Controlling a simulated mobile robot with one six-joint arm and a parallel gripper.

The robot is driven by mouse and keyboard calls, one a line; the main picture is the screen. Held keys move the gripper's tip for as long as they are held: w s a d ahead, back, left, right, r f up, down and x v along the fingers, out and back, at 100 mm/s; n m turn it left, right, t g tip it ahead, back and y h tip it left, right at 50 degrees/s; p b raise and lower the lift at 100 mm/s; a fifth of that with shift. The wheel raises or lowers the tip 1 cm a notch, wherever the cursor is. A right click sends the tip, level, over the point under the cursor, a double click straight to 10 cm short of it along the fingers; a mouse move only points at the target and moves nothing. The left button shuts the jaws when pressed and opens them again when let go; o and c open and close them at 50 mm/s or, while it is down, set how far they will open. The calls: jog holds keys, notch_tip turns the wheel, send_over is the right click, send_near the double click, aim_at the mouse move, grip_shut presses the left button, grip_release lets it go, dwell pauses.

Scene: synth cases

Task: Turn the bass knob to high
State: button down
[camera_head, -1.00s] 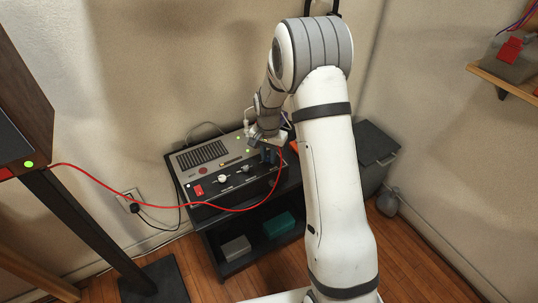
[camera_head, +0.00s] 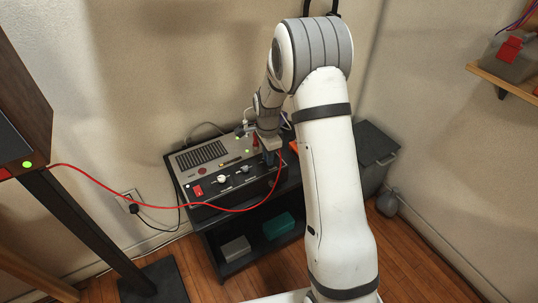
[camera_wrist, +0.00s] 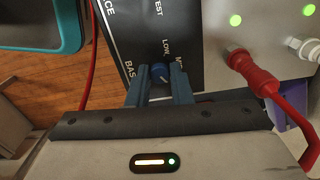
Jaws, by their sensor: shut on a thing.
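The amplifier-like unit (camera_head: 213,157) sits on a dark shelf cart, its black control panel facing the front. My gripper (camera_wrist: 160,82) is shut on this knob, one finger on each side. The pointer's exact setting is hard to tell. In the head view my gripper (camera_head: 269,158) is at the panel's right end and hides the knob.
A red plug (camera_wrist: 250,72) and its cable lie close right of my fingers. The red cable (camera_head: 150,196) also sags across the unit's front. A white knob (camera_head: 223,179) and red switch (camera_head: 197,191) are further left. A dark bin (camera_head: 376,150) stands at right.

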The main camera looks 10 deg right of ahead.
jog(key=shift+w+a+r, duration=0.1)
jog(key=shift+w, duration=0.05)
dwell(0.4)
jog(key=c, duration=1.3)
grip_release()
jog(key=shift+r+p, duration=0.35)
jog(key=shift+r, duration=3.45)
jog(key=shift+r, duration=0.2)
jog(key=s+r+n+t+p, duration=0.1)
jog(key=s+r+n+p, duration=0.5)
jog(key=s+r, duration=0.9)
jog(key=s+r+n+p, duration=0.1)
jog(key=s+r+n, duration=0.2)
jog(key=s, duration=0.4)
jog(key=s+d+r+n+t+p, duration=0.1)
jog(key=s+r+n+p, duration=0.1)
jog(key=s+r+n, duration=0.2)
jog(key=s+n, duration=0.2)
jog(key=s, duration=0.1)
jog(key=shift+r+n+t, duration=0.15)
jog(key=shift+n+t, duration=0.15)
